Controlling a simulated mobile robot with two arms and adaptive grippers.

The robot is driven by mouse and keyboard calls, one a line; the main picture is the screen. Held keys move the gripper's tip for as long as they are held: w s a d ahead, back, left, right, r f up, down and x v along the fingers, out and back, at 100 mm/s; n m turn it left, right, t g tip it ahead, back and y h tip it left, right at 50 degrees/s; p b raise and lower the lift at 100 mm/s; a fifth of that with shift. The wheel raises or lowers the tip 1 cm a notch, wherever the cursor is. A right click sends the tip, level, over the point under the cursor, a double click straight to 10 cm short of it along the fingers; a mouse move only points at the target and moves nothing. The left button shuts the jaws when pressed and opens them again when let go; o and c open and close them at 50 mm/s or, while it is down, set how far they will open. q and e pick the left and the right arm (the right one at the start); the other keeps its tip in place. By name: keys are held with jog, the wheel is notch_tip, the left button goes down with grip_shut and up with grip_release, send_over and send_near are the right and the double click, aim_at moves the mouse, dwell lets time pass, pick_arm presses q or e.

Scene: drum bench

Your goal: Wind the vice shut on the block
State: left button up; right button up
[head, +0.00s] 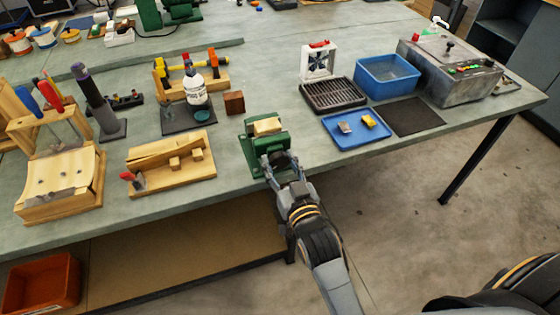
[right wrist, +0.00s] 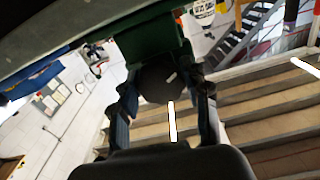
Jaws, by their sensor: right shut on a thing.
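The green vice (head: 256,143) stands near the front edge of the bench in the head view. A pale wooden block (head: 267,126) sits at its top between the jaws; I cannot tell how tightly. My right gripper (head: 279,160) is at the front of the vice, shut on a dark round vice handle (right wrist: 163,84). In the right wrist view the fingers lie on both sides of this handle, below the green vice body (right wrist: 150,40). My left gripper is not in view.
The green bench (head: 235,178) holds a wooden clamp board (head: 170,165) left of the vice. A small brown block (head: 234,102) stands behind it. A blue tray (head: 358,130) and a dark mat (head: 408,116) lie to the right. Open floor lies in front.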

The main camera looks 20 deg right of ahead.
jog(key=o, duration=1.2)
jog(key=shift+c, duration=0.2)
jog(key=shift+s, duration=0.1)
jog(key=s, duration=1.1)
jog(key=shift+s+d, duration=0.2)
jog(key=shift+s, duration=0.2)
